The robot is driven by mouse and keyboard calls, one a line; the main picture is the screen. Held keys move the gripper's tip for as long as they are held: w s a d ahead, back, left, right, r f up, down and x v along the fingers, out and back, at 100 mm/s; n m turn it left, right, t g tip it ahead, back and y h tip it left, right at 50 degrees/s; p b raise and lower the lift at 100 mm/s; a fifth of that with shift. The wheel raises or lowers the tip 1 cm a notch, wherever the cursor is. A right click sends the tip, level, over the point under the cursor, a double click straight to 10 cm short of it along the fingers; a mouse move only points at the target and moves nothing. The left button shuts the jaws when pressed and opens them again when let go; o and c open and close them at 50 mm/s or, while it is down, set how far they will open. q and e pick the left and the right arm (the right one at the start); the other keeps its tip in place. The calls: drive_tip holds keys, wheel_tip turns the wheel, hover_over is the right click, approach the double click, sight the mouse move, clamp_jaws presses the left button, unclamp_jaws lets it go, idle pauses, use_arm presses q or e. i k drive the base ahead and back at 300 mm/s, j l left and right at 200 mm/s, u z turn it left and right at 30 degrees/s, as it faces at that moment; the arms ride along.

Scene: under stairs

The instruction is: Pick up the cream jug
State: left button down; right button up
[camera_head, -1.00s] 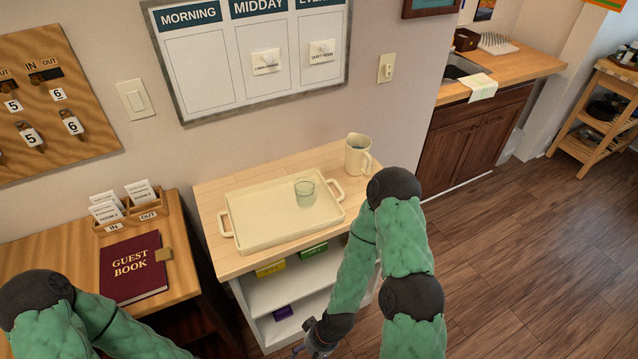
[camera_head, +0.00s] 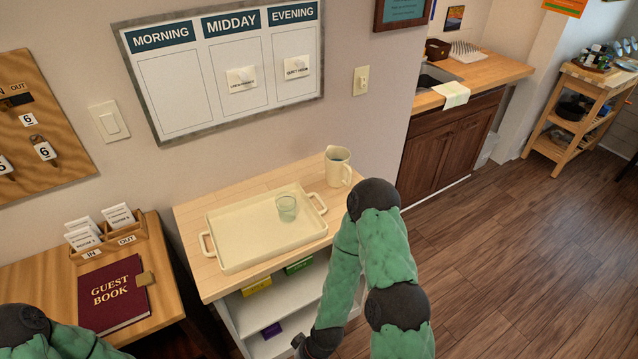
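The cream jug (camera_head: 337,167) stands upright on the right back part of a light wooden shelf top (camera_head: 190,217), beside the tray. Its handle faces right and nothing holds it. My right arm rises in front of the shelf unit, with its elbow just below and right of the jug. The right wrist end hangs low by the unit's front, and its gripper fingers are not clearly visible. My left arm shows only at the bottom left corner, and its gripper is outside the picture.
A cream tray (camera_head: 236,267) holding a clear glass (camera_head: 287,207) fills most of the shelf top. At left, a desk carries a red guest book (camera_head: 113,295) and a card holder (camera_head: 112,245). A whiteboard (camera_head: 222,76) hangs on the wall behind. The wooden floor at right is clear.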

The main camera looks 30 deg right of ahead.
sight(338, 173)
drive_tip(key=l+u, duration=0.25)
drive_tip(key=l, duration=0.55)
drive_tip(key=k+l+u, duration=0.2)
drive_tip(key=l, duration=0.55)
drive_tip(key=i, duration=0.1)
